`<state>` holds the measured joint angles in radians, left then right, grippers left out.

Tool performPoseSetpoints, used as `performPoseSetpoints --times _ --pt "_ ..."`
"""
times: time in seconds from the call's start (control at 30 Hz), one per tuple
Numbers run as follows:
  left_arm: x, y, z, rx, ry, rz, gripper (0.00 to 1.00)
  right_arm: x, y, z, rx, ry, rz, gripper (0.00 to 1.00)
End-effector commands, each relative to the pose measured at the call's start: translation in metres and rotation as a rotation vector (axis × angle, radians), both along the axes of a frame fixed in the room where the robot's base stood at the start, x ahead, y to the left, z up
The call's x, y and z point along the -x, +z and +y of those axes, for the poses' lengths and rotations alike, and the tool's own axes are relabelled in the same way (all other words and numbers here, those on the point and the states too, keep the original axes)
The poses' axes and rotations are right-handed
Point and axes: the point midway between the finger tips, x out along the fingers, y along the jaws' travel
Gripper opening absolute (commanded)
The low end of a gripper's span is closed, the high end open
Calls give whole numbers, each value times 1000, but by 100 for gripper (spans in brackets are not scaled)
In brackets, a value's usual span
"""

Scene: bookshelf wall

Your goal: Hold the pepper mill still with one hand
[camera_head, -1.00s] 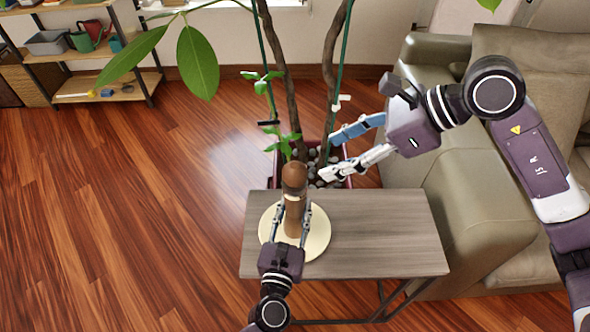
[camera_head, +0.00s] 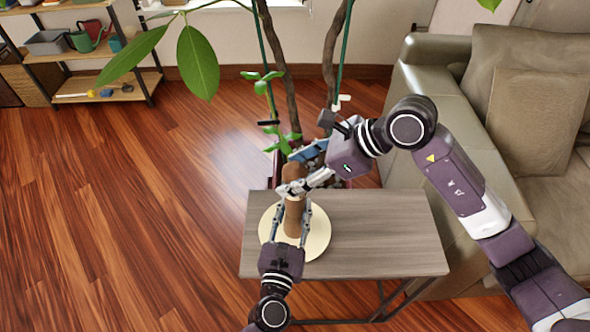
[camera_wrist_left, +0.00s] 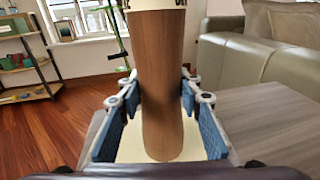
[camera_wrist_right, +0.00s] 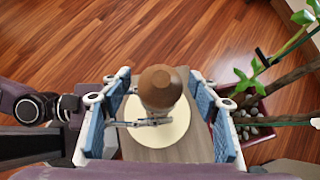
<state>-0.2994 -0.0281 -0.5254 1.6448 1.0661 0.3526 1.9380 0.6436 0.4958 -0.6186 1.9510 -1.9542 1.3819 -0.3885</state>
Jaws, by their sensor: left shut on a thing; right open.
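The brown wooden pepper mill (camera_head: 293,217) stands upright on a round cream board (camera_head: 268,226) on the grey-brown side table (camera_head: 385,225). My left gripper (camera_head: 291,222) is shut on the mill's lower body. The left wrist view shows the mill (camera_wrist_left: 160,90) between the blue finger pads. My right gripper (camera_head: 290,176) is open at the mill's top, with its fingers around the rounded head in the head view. In the right wrist view the mill's head (camera_wrist_right: 160,86) lies between the two open fingers, with gaps on both sides.
A potted plant (camera_head: 315,158) with thin trunks stands just behind the table. A green-grey sofa (camera_head: 465,185) is close on the right. Shelves (camera_head: 110,85) stand at the back left. The table's right half is clear.

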Motion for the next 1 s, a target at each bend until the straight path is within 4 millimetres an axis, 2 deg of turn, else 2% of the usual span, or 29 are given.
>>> performPoseSetpoints --times 0.07,0.43,0.77,1.0 --pt "1 -4 0 -1 -1 7 0 0 0 0 0 0 0 55" --pt "1 -4 0 -1 -1 7 0 0 0 0 0 0 0 14" --pt "1 -4 1 -1 -1 7 0 1 0 -1 4 -46 0 13" --pt "1 -4 1 -2 -1 7 0 2 -1 0 5 -189 -1 13"
